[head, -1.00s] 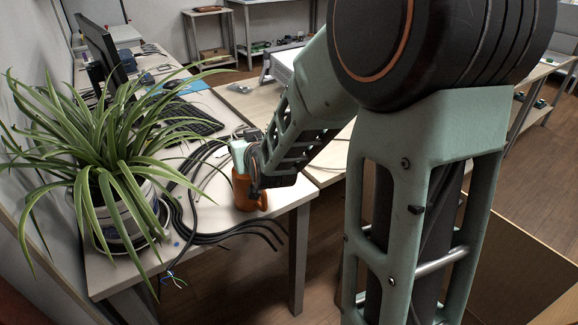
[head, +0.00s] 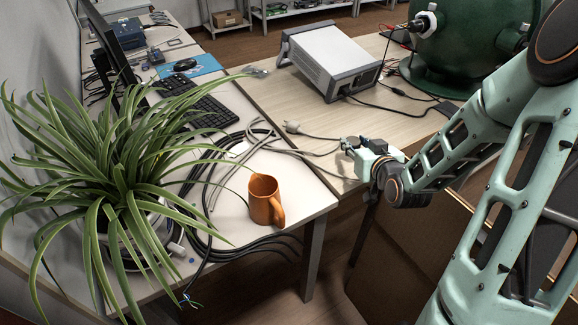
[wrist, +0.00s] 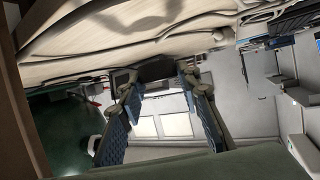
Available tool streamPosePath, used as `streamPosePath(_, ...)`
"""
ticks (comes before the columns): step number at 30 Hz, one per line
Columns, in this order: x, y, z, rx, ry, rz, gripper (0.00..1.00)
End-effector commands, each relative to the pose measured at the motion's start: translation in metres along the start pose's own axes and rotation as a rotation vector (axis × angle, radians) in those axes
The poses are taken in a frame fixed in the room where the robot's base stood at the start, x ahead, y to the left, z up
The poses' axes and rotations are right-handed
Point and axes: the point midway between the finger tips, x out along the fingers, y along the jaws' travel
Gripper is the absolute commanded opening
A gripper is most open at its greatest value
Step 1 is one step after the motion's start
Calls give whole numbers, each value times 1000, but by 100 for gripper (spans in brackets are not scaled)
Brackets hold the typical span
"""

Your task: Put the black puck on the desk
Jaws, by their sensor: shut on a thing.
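My gripper (head: 356,148) is over the near left edge of the light wood desk (head: 300,112), to the right of the orange mug. In the wrist view its two fingers (wrist: 158,80) stand apart with a small dark thing, the black puck (wrist: 157,69), held between the tips. The puck is small and partly hidden by the fingers. In the head view I cannot make it out clearly at the gripper.
An orange mug (head: 264,201) stands on the white desk (head: 243,229) by black cables and a large potted plant (head: 115,185). A grey instrument (head: 333,62) and a green vessel (head: 450,55) stand farther back. Grey cables lie near my gripper; bare wood lies beyond it.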

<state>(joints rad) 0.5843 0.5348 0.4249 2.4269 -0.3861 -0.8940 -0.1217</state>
Motion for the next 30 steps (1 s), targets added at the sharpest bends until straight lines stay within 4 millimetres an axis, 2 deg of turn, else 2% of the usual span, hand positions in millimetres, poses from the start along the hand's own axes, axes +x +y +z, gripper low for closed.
streamPosePath(8,-27,-21,19,-55,-5,-155,9)
streamPosePath(15,-69,-64,32,-129,-5,-332,9)
streamPosePath(24,-137,-134,19,-212,-1,-523,9)
streamPosePath(30,-168,-163,7,-240,-2,-583,9)
